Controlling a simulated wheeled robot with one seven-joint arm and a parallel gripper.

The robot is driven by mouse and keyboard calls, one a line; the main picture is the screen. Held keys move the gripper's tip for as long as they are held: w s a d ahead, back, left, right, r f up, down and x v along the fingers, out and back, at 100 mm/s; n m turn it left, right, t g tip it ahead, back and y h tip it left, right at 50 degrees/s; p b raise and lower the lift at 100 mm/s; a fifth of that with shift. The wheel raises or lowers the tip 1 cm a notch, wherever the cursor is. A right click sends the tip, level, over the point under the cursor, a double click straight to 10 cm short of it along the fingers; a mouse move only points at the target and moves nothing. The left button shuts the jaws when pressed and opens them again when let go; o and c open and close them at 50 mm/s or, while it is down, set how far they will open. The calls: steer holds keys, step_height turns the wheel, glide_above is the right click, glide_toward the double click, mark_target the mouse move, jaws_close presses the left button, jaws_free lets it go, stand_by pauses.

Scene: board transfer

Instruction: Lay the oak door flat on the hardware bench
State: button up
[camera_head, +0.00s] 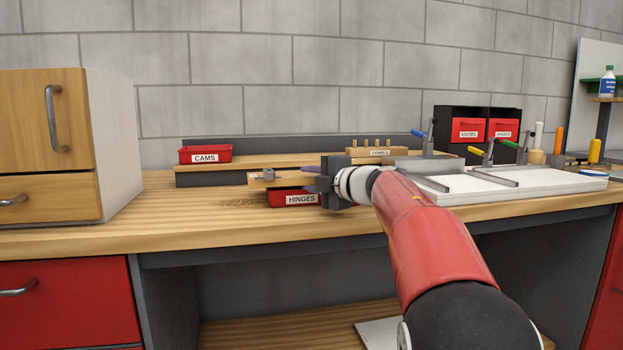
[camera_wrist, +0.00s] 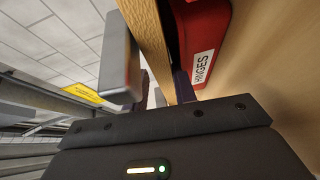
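The oak door (camera_head: 262,184) shows nearly edge-on above the bench top, close to the red HINGES bin. The hardware bench (camera_head: 180,212) has a wooden top.
The red HINGES bin (camera_head: 297,198) sits just below the door. A red CAMS bin (camera_head: 204,154) stands on the raised shelf behind. An oak-fronted cabinet (camera_head: 115,150) is at left. White panels with clamps (camera_head: 505,184) lie at right. The bench top is clear between cabinet and bin.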

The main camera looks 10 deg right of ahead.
steer(key=shift+o, duration=0.2)
steer(key=shift+w+f+p, duration=0.2)
steer(key=shift+f+p, duration=0.05)
steer(key=shift+p, duration=0.6)
steer(key=g+p, duration=0.1)
steer(key=p, duration=0.3)
steer(key=shift+s+h+p, duration=0.1)
steer(key=shift+h+p, duration=0.2)
